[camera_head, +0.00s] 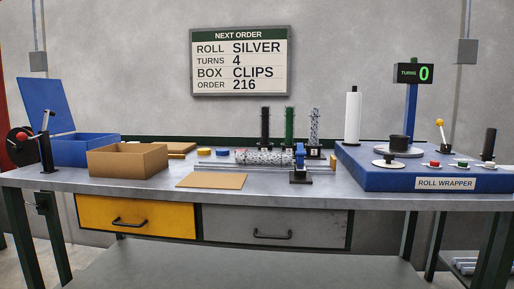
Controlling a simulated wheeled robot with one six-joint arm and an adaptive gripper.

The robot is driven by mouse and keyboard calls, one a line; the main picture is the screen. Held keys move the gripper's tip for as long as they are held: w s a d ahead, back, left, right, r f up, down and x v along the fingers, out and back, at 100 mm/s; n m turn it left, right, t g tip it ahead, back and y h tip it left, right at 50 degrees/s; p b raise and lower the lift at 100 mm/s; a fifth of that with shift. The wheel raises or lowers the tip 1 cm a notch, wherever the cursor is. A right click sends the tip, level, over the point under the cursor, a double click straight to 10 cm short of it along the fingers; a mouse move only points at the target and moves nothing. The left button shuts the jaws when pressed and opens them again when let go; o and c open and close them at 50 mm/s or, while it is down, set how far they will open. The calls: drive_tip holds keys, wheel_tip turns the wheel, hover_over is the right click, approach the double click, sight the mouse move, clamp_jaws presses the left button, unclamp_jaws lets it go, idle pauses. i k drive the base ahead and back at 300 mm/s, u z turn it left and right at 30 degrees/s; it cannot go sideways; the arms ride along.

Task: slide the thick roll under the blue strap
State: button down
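A thick grey mesh roll (264,157) lies on its side near the middle of the workbench, on what look like long thin rails. A small blue piece (299,152), possibly the blue strap, stands on a black stand (300,177) at the roll's right end. I cannot tell whether the roll's end is under the blue piece, beside it or behind it. My gripper is not in view.
A blue ROLL WRAPPER machine (393,178) fills the bench's right side. Upright black (265,127), green (289,126) and silver (314,126) rolls stand behind. An open cardboard box (127,162) and flat cardboard (212,181) lie left. The bench's front strip is clear.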

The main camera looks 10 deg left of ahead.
sight(281, 158)
drive_tip(key=z, duration=0.3)
drive_tip(key=i, duration=1.2)
drive_tip(key=u, duration=0.55)
